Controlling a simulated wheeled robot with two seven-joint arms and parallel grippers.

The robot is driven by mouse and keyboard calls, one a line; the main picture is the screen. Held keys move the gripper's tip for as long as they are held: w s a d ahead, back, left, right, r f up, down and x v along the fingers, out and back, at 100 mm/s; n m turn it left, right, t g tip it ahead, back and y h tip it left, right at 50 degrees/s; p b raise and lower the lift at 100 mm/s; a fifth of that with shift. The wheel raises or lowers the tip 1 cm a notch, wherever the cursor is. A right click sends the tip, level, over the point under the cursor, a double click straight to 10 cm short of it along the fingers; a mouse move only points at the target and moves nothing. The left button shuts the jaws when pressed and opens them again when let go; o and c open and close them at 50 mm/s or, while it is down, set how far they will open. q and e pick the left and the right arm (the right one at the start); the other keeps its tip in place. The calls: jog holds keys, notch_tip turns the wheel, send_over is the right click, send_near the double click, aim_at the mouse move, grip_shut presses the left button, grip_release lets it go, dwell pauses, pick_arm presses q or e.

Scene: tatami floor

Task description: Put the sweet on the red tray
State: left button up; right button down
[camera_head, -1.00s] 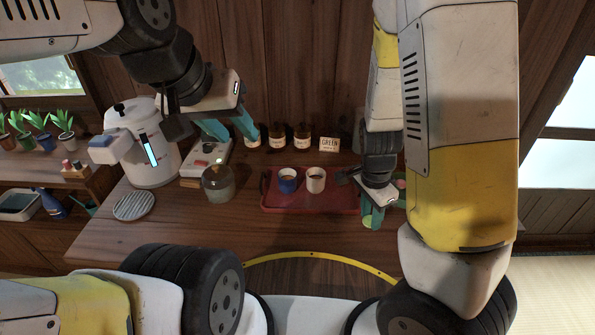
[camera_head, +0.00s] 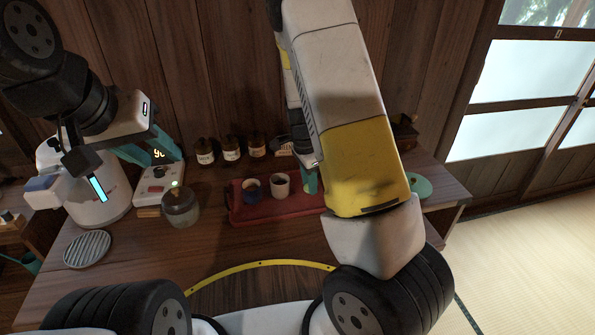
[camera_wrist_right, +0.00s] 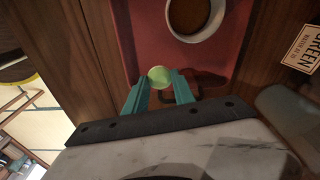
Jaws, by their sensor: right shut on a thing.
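The sweet (camera_wrist_right: 159,76) is a small pale green round piece between the fingertips of my right gripper (camera_wrist_right: 159,85) in the right wrist view. My right gripper is shut on it, at the red tray (camera_wrist_right: 140,25); whether the sweet touches the tray I cannot tell. In the head view the tray (camera_head: 236,215) lies on the wooden counter, and one teal finger of my right gripper (camera_head: 311,181) shows at its right end. My arm hides the rest, including the sweet.
A dark blue cup (camera_head: 252,188) and a pale cup (camera_head: 280,184) stand on the tray. A white kettle (camera_head: 95,200), a lidded jar (camera_head: 180,208) and a striped round mat (camera_head: 87,249) are at left. A green plate (camera_head: 420,187) lies at right. Brown bottles (camera_head: 231,148) stand behind.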

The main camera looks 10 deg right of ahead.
jog(key=shift+w+f, duration=0.1)
jog(key=shift+w, duration=0.75)
jog(key=shift+f, duration=1.75)
jog(key=shift+f, duration=0.1)
jog(key=c, duration=1)
grip_release()
jog(key=shift+c, duration=0.2)
